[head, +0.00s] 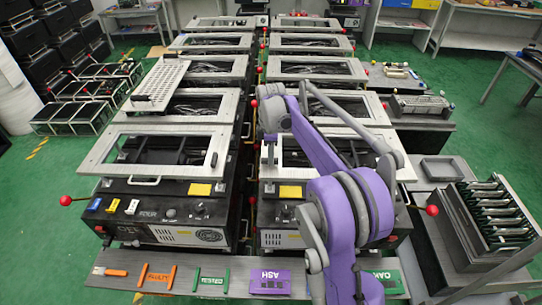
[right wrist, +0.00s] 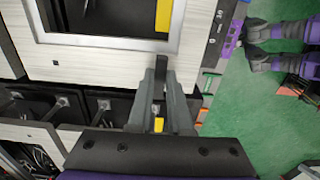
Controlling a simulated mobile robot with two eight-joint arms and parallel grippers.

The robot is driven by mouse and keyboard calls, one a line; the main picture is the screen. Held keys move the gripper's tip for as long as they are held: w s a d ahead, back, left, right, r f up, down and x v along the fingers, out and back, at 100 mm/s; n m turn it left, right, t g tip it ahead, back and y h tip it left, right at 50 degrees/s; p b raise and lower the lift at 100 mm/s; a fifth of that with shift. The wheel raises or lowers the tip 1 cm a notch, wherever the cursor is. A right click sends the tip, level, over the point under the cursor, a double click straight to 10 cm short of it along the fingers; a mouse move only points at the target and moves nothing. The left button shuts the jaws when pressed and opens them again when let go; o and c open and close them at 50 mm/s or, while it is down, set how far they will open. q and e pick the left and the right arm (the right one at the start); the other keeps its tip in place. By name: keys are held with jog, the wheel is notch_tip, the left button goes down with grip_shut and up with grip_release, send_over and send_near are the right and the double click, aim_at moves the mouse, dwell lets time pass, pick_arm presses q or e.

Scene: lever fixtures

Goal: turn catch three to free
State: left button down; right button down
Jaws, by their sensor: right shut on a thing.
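My right gripper (head: 269,146) reaches down at the left edge of the front right fixture's metal frame (head: 385,142). In the right wrist view its grey fingers (right wrist: 161,82) are shut on a small dark bar (right wrist: 161,63) at the border of a pale frame (right wrist: 95,58). The bar looks like a catch, but I can read no number on it, so I cannot tell whether it is catch three. My forearm and wrist hide part of the front right fixture in the head view. My left gripper is not in view.
A front left fixture (head: 100,160) stands across a narrow gap, with a red ball knob (head: 66,200) at its left. Another red knob (head: 432,210) is at the right. A shelf with a purple ASH plate (head: 269,281) runs along the front. A slotted rack (head: 490,215) stands right.

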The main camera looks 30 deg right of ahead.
dwell(0.3)
jog(key=c, duration=0.8)
grip_release()
jog(key=shift+c, duration=0.2)
notch_tip(320, 180, up, 11)
jog(key=shift+p, duration=0.4)
jog(key=shift+a+f, duration=0.1)
jog(key=s+a+m+t, duration=0.2)
jog(key=s+a+m, duration=0.1)
jog(key=s+a, duration=0.35)
jog(key=s+a+f+m+t, duration=0.1)
jog(key=s+a+f+m, duration=0.2)
jog(key=s, duration=0.4)
jog(key=s+a+f+m+t, duration=0.1)
jog(key=s+a+f+m, duration=0.2)
jog(key=s+f, duration=0.2)
jog(key=s+a+f+m+t, duration=0.1)
jog(key=s+a+f+m, duration=0.1)
jog(key=s, duration=0.7)
notch_tip(320, 180, down, 2)
jog(key=shift+s+a+f+m+t, duration=0.2)
jog(key=shift+a+f+m+t, duration=0.1)
jog(key=shift+a+m, duration=0.15)
